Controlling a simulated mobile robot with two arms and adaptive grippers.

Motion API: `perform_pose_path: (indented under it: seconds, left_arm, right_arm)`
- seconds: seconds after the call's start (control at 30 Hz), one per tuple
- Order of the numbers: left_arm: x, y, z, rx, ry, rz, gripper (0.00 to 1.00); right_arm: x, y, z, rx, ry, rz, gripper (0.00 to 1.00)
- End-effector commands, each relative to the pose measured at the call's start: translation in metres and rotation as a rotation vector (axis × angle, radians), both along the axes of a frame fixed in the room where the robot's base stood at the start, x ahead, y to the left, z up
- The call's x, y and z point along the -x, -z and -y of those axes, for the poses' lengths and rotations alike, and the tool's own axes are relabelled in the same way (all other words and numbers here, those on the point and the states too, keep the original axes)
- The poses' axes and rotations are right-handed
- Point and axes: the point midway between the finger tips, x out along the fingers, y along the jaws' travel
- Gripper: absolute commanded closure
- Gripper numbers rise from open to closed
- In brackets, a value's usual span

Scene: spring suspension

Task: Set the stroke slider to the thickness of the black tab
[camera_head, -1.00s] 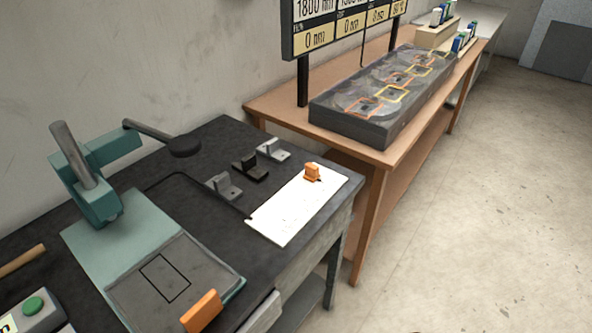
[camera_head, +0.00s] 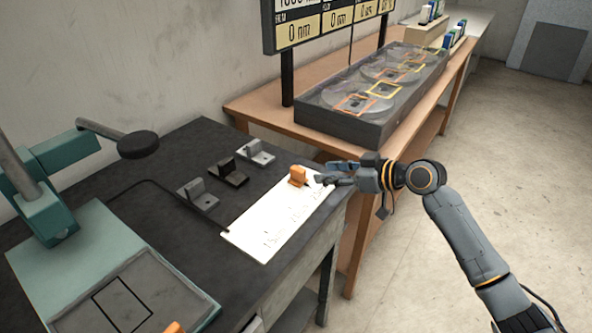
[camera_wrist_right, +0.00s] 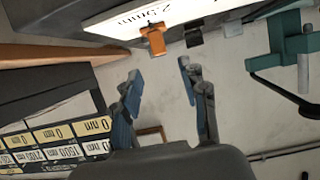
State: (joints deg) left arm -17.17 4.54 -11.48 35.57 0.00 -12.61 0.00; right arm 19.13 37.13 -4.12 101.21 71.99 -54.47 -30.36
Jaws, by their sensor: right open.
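The orange stroke slider (camera_head: 298,176) stands on the white scale plate (camera_head: 265,238) near its far end. It also shows in the right wrist view (camera_wrist_right: 156,42), beside large print that seems to read 2.0 mm. The black tab (camera_head: 229,173) stands on the dark bench left of the plate, between two grey tabs. My right gripper (camera_head: 328,175) is just right of the slider, over the plate's right edge. In the right wrist view its open, empty fingers (camera_wrist_right: 158,75) are apart, with the slider ahead of them. My left gripper is out of view.
Grey tabs (camera_head: 197,194) and (camera_head: 256,152) flank the black tab. A teal press (camera_head: 45,215) with a round black knob (camera_head: 138,145) stands at left. Behind is a wooden table (camera_head: 240,108) with a display (camera_head: 330,22) and a clear-topped case (camera_head: 345,128). Floor at right is open.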

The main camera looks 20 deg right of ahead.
Motion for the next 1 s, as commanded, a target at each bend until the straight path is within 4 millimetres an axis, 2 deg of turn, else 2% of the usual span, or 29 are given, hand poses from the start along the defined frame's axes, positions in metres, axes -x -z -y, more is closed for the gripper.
perform_pose_path:
  seconds: [0.3, 0.5, 0.9, 0.93, 1.0]
  left_arm:
    - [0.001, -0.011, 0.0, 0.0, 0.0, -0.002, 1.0]
    - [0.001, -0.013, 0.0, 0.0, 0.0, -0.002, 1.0]
    - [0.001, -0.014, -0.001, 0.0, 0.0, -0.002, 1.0]
    - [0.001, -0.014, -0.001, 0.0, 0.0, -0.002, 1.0]
    - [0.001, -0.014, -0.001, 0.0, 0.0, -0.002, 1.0]
  right_arm:
    - [-0.051, 0.024, -0.039, -0.004, 0.002, 0.0, 0.57]
    - [-0.069, 0.036, -0.053, -0.003, 0.003, -0.001, 0.57]
    - [-0.075, 0.04, -0.058, 0.001, 0.002, 0.0, 0.57]
    - [-0.075, 0.04, -0.058, 0.0, 0.002, 0.0, 0.59]
    - [-0.075, 0.04, -0.058, 0.0, 0.002, 0.0, 0.73]
